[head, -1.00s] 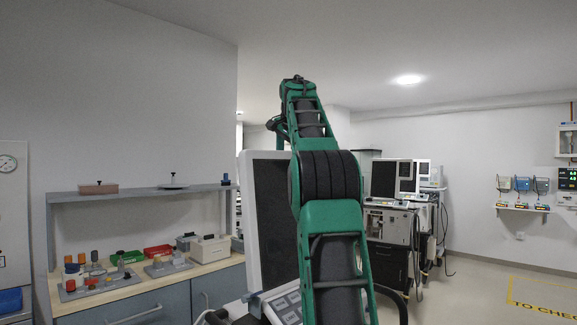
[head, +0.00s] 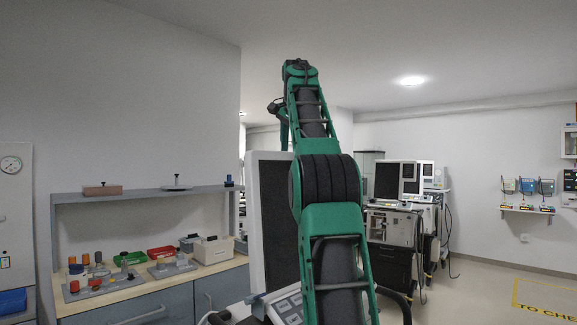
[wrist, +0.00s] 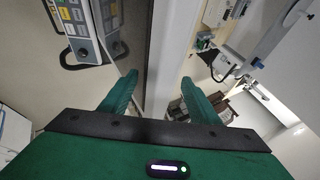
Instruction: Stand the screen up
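The screen (head: 270,215) is a dark panel in a pale frame. In the head view it stands steeply above a keypad unit (head: 285,300), partly hidden behind my green arm; its exact tilt is hard to tell. In the wrist view the screen's pale edge (wrist: 172,45) runs between the two green fingers of my gripper (wrist: 158,80). The fingers are apart on either side of it, with gaps showing, so the gripper looks open around the edge. The keypad (wrist: 75,18) shows at the upper left of the wrist view. The gripper is hidden in the head view.
A workbench (head: 130,300) with small parts and bins stands at the left, under a grey shelf (head: 140,195). Other ventilators (head: 395,225) stand behind on the right. Open floor (head: 470,290) lies at the right.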

